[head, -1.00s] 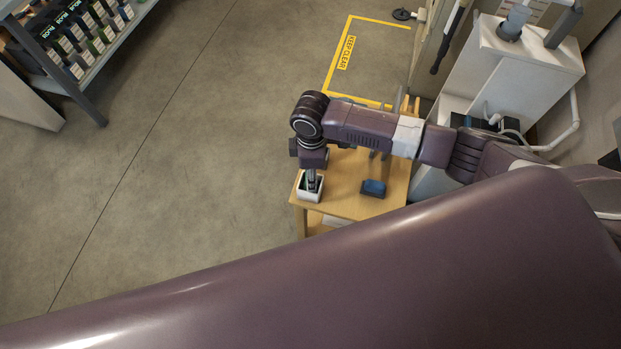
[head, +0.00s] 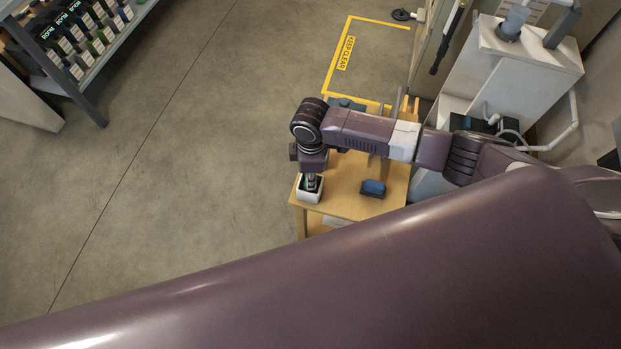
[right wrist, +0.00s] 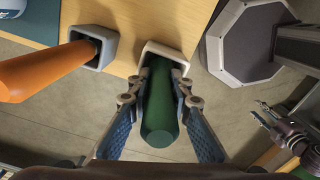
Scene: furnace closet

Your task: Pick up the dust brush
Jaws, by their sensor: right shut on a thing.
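In the right wrist view a thick green handle (right wrist: 160,112) stands in a white square holder (right wrist: 152,50) on the wooden table. My right gripper (right wrist: 160,91) is shut on this handle, one blue finger on each side. The lower end of the handle is hidden in the holder, so I cannot see any bristles. In the head view my right gripper (head: 311,181) points down into the white holder (head: 308,195) at the table's near left corner. What looks like my left gripper (right wrist: 262,112) shows small at the right of the wrist view, fingers apart and empty.
An orange handle (right wrist: 45,72) stands in a grey holder (right wrist: 103,50) beside the green one. A blue block-like item (head: 373,188) lies on the wooden table (head: 345,205). A white cabinet (head: 525,65) stands at the right. The floor left of the table is clear.

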